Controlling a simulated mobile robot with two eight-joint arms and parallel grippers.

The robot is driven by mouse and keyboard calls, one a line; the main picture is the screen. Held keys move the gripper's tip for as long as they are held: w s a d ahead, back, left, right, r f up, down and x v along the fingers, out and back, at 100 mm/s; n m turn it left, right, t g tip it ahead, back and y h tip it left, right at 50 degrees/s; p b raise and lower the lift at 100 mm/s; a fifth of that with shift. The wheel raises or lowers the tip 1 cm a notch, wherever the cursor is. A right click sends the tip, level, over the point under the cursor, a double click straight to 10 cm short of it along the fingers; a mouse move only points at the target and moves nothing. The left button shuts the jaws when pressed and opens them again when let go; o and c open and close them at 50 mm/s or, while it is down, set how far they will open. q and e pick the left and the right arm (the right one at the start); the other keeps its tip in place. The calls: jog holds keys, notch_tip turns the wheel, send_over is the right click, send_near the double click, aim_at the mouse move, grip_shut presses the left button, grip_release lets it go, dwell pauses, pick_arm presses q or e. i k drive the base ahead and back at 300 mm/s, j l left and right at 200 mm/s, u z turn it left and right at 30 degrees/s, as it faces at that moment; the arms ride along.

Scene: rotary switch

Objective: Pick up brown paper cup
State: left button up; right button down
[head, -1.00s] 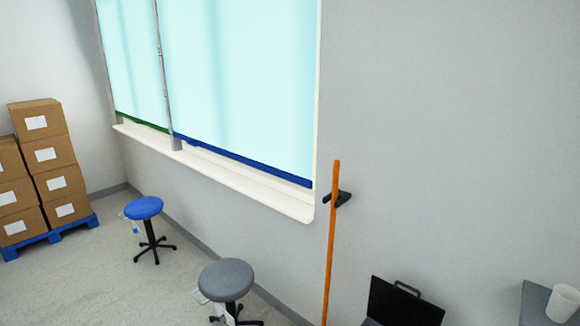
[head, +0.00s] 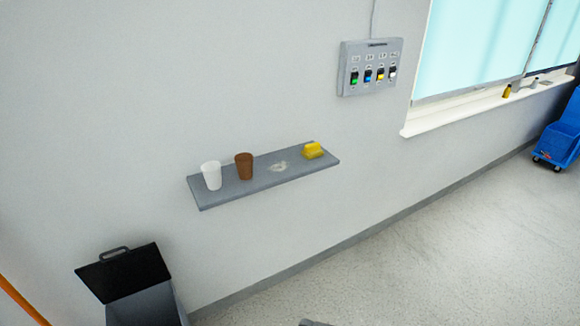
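The brown paper cup (head: 244,166) stands upright on a grey wall shelf (head: 228,198), left of the shelf's middle. A white cup (head: 211,176) stands just to its left, apart from it by a small gap. Nothing holds or covers the brown cup. Neither of my grippers can be made out in the head view. Only a small grey sliver shows at the bottom edge, too little to identify.
A yellow sponge-like block (head: 313,150) lies at the shelf's right end, beside a pale patch (head: 279,166). A switch panel (head: 371,68) hangs above right. An open-lidded bin (head: 146,307) stands lower left. A blue cart (head: 562,138) is far right. The floor below the shelf looks clear.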

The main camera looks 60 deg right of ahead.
aim_at(245, 167)
jog(key=z, duration=1.8)
jog(key=i+l, duration=0.7)
jog(key=i+l+u, duration=0.15)
jog(key=u, duration=0.2)
jog(key=i+l+u, duration=0.15)
jog(key=u, duration=0.2)
jog(key=l+u, duration=0.25)
jog(key=u, duration=0.15)
jog(key=i+l, duration=0.05)
